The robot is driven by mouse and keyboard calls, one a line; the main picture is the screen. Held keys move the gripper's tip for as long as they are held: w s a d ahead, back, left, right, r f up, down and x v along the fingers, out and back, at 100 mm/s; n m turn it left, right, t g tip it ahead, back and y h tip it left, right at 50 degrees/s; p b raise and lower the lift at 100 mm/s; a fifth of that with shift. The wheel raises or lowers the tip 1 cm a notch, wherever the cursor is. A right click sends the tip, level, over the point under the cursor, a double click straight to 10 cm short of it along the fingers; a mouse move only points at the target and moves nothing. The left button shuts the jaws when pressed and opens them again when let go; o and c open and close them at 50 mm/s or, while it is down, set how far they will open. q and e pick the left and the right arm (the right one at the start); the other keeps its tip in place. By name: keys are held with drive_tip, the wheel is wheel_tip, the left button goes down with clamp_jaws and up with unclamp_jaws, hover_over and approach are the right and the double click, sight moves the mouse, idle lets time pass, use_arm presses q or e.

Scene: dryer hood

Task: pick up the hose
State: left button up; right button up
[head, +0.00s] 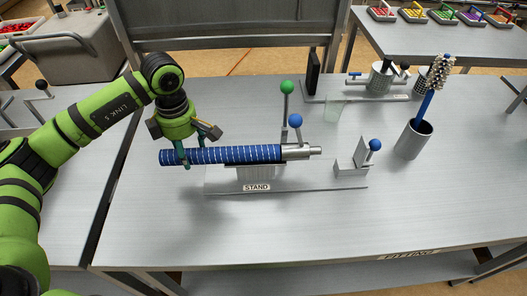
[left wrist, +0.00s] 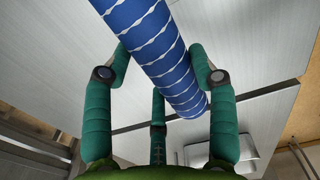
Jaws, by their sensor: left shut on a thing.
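The hose (head: 235,154) is a blue cylinder with white bands and a grey metal fitting (head: 300,151) at its right end. It lies about level over the grey stand (head: 225,187) labelled STAND. I cannot tell whether it rests on the stand's cradle or is just above it. My left gripper (head: 185,158) is shut on the hose near its left end, from above. In the left wrist view the hose (left wrist: 155,45) runs between my green fingers (left wrist: 160,65), with a finger on each side. My right gripper is not in view.
Levers with a green knob (head: 287,87) and a blue knob (head: 295,120) rise behind the hose. A bracket with a blue knob (head: 375,145) stands at right. A grey cup (head: 413,140) holds a brush (head: 432,88). The front of the table is clear.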

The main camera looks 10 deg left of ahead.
use_arm(q)
drive_tip(key=shift+s+a+f+b, duration=0.1)
drive_tip(key=shift+s+a+b, duration=0.1)
drive_tip(key=shift+a, duration=0.5)
drive_tip(key=shift+s+a+b, duration=0.2)
drive_tip(key=shift+a, duration=0.45)
drive_tip(key=o, duration=1.2)
drive_tip(key=shift+o, duration=0.2)
drive_tip(key=shift+w, duration=0.1)
drive_tip(key=shift+r+p, duration=0.45)
drive_tip(key=shift+r, duration=0.25)
drive_tip(key=shift+r+p, duration=1.65)
drive_tip(key=shift+r, duration=1.25)
